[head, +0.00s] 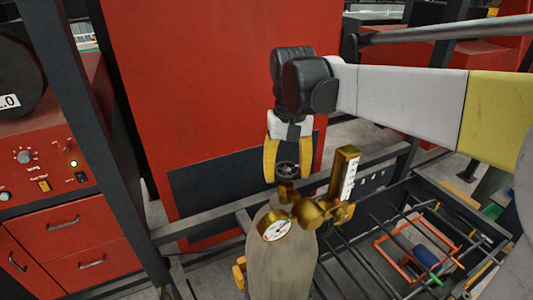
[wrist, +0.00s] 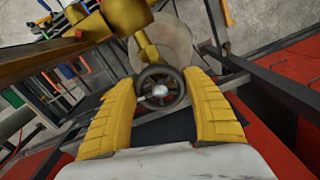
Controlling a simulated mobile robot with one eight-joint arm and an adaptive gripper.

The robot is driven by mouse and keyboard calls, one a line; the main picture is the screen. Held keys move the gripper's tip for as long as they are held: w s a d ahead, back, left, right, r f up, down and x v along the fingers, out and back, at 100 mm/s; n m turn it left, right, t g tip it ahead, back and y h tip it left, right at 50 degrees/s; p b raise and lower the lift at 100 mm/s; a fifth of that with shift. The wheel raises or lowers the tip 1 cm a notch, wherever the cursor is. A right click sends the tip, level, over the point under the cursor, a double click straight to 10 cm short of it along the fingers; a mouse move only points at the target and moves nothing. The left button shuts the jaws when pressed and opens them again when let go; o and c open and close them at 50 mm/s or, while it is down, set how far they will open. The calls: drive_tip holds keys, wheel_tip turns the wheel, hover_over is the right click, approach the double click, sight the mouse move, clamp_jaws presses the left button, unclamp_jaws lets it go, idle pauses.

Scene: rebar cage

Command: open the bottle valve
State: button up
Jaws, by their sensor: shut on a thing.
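The gas bottle (head: 283,262) stands upright, pale grey-beige, with a brass regulator (head: 310,212) and a round gauge (head: 275,225) at its top. The dark round valve handwheel (head: 288,170) sits on top of the bottle's brass neck. My gripper (head: 287,160) comes from above with its yellow fingers on either side of the handwheel. In the wrist view the handwheel (wrist: 160,88) lies between the fingertips of my gripper (wrist: 164,92), and the fingers are shut on it. The bottle's shoulder (wrist: 167,45) shows behind it.
A brass flowmeter block (head: 343,173) stands close right of the handwheel. Dark frame bars (head: 205,224) run around the bottle. A red cabinet (head: 210,90) stands behind, a red welder (head: 55,160) at left. A rack with tools (head: 420,250) lies at lower right.

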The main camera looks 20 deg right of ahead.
sight(287, 170)
drive_tip(key=shift+n, duration=0.5)
drive_tip(key=o, duration=1.2)
wheel_tip(287, 170, up, 12)
